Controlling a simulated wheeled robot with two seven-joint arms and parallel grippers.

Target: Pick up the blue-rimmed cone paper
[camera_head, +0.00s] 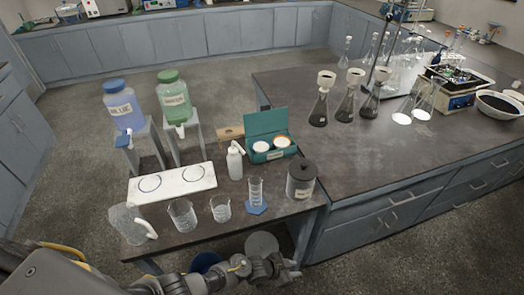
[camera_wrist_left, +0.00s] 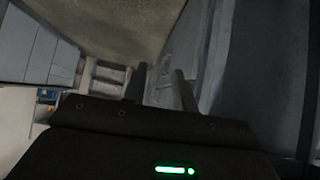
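An open teal box (camera_head: 267,124) stands on the low side table and holds two round white papers. The left one (camera_head: 261,147) looks to have a blue rim, though it is small in the picture. The right one (camera_head: 282,141) has an orange rim. My left gripper (camera_head: 290,271) is low in front of the table's near edge, well apart from the box. In the left wrist view its two fingers (camera_wrist_left: 160,86) are spread with nothing between them. My right gripper is not in view.
On the side table (camera_head: 237,193) stand a white bottle (camera_head: 234,162), a dark lidded jar (camera_head: 301,180), a cylinder on a blue base (camera_head: 256,194), beakers (camera_head: 182,214), and a white board (camera_head: 172,183). Flasks with funnels (camera_head: 321,98) stand on the larger bench at right.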

